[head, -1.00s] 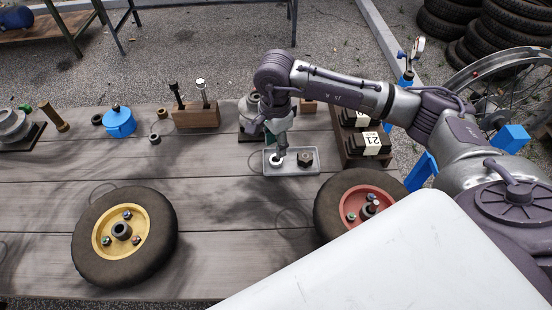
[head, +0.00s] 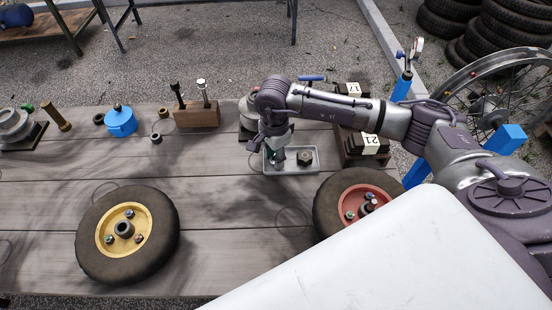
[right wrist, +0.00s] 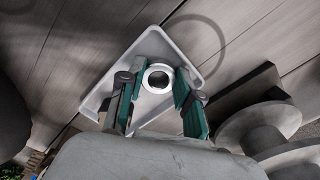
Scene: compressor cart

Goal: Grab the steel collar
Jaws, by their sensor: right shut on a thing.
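The steel collar (right wrist: 158,67) is a bright ring with a dark hole, lying in a light grey tray (right wrist: 98,103) in the right wrist view. My right gripper (right wrist: 158,82) has its green-padded fingers on either side of the collar and is shut on it. In the head view the right gripper (head: 278,163) reaches down into the left part of the tray (head: 292,171) and hides the collar. My left gripper is not in view.
A red-hubbed wheel (head: 350,201) lies close in front of the tray, a yellow-hubbed wheel (head: 97,240) at left. Numbered dark blocks (head: 352,145) stand right of the tray. A wooden block (head: 197,118) stands back left.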

